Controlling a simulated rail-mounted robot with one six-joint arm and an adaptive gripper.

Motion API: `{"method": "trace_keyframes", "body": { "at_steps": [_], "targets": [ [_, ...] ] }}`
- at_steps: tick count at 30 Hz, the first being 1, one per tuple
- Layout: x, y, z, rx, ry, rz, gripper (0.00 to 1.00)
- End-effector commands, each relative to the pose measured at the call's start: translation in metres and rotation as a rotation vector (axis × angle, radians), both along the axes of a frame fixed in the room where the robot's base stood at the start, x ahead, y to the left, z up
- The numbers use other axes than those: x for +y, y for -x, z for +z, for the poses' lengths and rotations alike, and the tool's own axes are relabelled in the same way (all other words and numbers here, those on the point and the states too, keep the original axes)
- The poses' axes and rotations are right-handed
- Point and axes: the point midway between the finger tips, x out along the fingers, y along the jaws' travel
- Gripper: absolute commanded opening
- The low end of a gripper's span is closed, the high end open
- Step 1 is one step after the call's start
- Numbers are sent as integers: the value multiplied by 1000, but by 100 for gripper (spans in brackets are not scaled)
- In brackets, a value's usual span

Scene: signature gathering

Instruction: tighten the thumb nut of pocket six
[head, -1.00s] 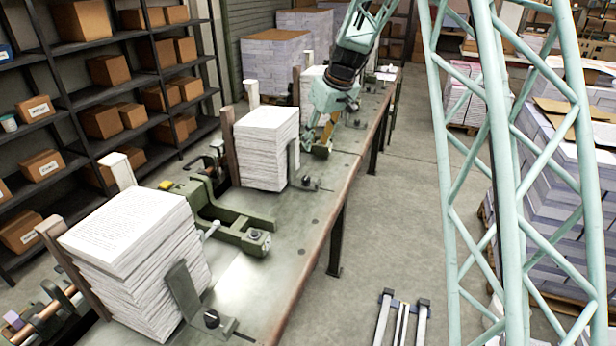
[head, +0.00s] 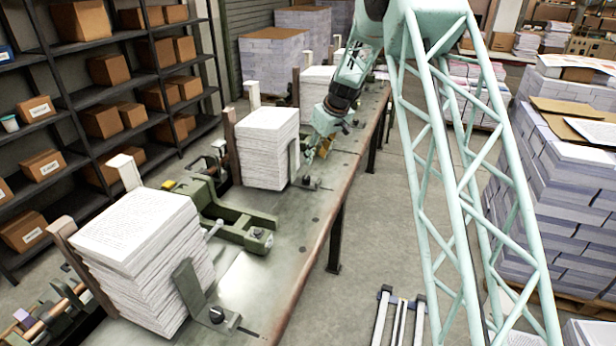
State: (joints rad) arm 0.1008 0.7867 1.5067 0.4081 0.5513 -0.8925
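My gripper (head: 321,150), with dark and yellowish fingertips, points down at the bench edge side of the middle paper stack. It is small and partly hidden, so its opening is unclear. The middle stack (head: 268,145) stands upright against a green upright bracket (head: 294,160). A dark thumb nut (head: 308,181) sits on that bracket's foot, just below and left of my fingertips. Contact with it is not visible. The near stack (head: 145,260) has a similar bracket (head: 190,288) and dark thumb nut (head: 216,314). I see no pocket numbers.
The long bench (head: 310,235) runs away from me. A green clamp-like frame (head: 240,225) lies between the near and middle stacks. A farther stack (head: 315,88) stands behind. Shelves with boxes (head: 108,120) line the left. Paper pallets (head: 575,190) stand right, with open floor between.

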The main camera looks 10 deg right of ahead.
Motion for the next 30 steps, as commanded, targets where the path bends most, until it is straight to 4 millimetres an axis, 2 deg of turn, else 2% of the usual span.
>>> {"method": "trace_keyframes", "body": {
  "at_steps": [16, 30],
  "targets": [
    [2, -2, -6, 1, -1, -1, 35],
    [9, -16, -44, 1, -1, -1, 35]
  ]
}}
